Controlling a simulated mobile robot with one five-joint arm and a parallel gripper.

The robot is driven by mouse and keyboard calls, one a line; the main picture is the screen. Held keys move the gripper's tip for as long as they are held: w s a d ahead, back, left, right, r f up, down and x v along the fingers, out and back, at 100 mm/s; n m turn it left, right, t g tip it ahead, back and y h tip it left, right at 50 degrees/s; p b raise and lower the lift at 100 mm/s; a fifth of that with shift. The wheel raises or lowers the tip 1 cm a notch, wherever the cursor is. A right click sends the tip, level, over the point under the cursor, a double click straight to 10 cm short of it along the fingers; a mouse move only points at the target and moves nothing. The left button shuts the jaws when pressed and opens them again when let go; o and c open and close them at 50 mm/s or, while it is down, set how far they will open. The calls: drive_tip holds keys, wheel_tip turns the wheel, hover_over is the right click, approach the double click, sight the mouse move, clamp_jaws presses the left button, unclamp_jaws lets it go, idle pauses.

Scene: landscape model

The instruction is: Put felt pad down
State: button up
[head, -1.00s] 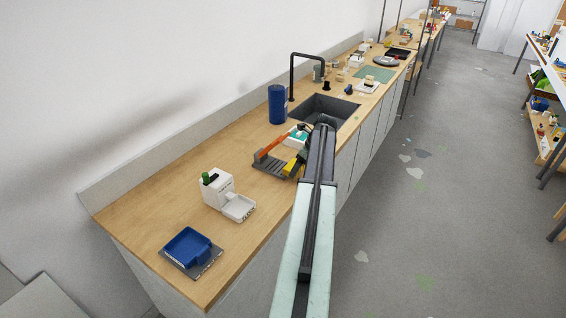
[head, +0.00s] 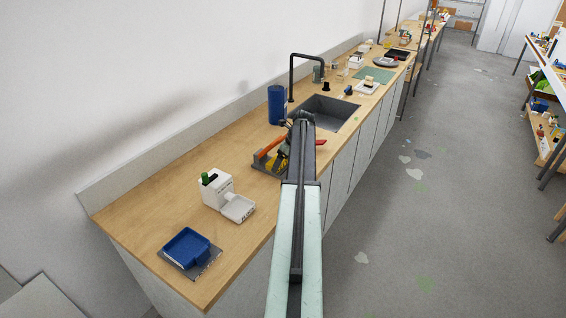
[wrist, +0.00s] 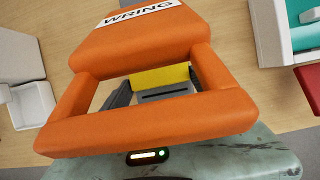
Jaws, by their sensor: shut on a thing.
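A yellow piece (wrist: 160,78), which looks like the felt pad, shows in the wrist view through the opening of an orange lever marked WRING (wrist: 150,42). My gripper (wrist: 157,86) is behind that lever, with dark grey fingers at either side of the yellow piece, shut on it. The lever hides much of the fingers and pad. In the head view the orange lever (head: 268,146) rises from a dark grey tray (head: 258,165) on the counter, with yellow (head: 279,160) low beside my arm. Whether the pad touches the tray I cannot tell.
A white device (head: 214,191) and a blue tray (head: 186,248) stand nearer on the counter. A blue cylinder (head: 277,104) and the sink (head: 327,112) are behind. A red thing (head: 320,142) shows right of my arm. Bare wood lies between the white device and grey tray.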

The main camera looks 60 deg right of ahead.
drive_tip(key=o, duration=1.1)
drive_tip(key=p+v, duration=1.1)
drive_tip(key=v, duration=0.1)
drive_tip(key=shift+r+p, duration=0.2)
drive_tip(key=shift+p, duration=0.15)
drive_tip(key=shift+f, duration=0.1)
